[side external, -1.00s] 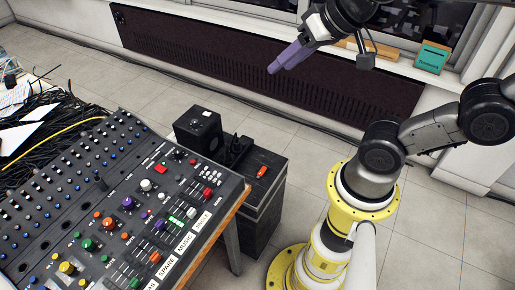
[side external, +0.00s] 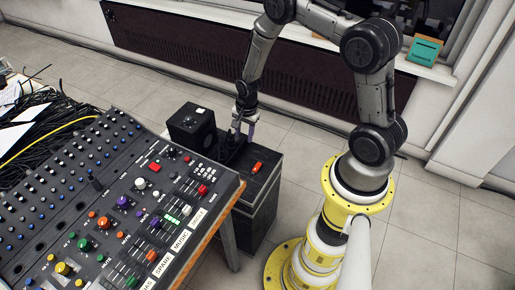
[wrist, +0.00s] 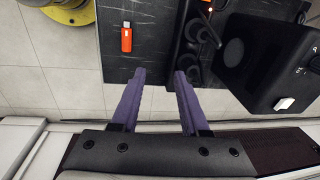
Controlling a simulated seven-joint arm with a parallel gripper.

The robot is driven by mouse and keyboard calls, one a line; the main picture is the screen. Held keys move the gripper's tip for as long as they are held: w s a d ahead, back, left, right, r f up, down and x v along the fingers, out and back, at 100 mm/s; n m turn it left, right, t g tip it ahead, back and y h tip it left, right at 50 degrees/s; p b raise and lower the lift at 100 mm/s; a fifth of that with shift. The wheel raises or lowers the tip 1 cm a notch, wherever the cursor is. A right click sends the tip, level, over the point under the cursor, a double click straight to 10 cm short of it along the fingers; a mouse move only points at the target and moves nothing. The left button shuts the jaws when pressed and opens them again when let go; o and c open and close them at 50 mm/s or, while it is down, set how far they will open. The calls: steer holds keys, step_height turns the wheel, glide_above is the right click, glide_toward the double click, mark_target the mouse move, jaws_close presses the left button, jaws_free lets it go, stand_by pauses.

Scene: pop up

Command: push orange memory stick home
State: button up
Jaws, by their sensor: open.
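The orange memory stick (side external: 257,167) lies on the dark top of a black cabinet (side external: 262,187). In the wrist view the orange memory stick (wrist: 127,40) shows at the upper left, with a small pale end at its top. My gripper (side external: 246,129) points down at the far side of the cabinet, behind the stick in the side view. In the wrist view my gripper (wrist: 160,75) has its two purple fingers spread with nothing between them. The stick is ahead and left of the fingertips, apart from them. No socket for the stick is clear to me.
A black speaker-like box (side external: 192,127) stands at the cabinet's left, close beside my fingers. A dark device with round parts (wrist: 203,38) lies between it and the stick. A mixing console (side external: 120,215) is in front left. The cabinet top around the stick is mostly clear.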

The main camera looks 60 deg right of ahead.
steer(key=g, duration=0.2)
glide_above(258, 165)
steer(key=shift+m, duration=0.3)
step_height(258, 165, down, 6)
steer(key=shift+a+r, duration=0.1)
steer(key=shift+r, duration=0.1)
step_height(258, 165, down, 7)
steer(key=shift+f, duration=0.3)
steer(key=shift+c, duration=0.6)
jaws_close()
steer(key=shift+r, duration=2.55)
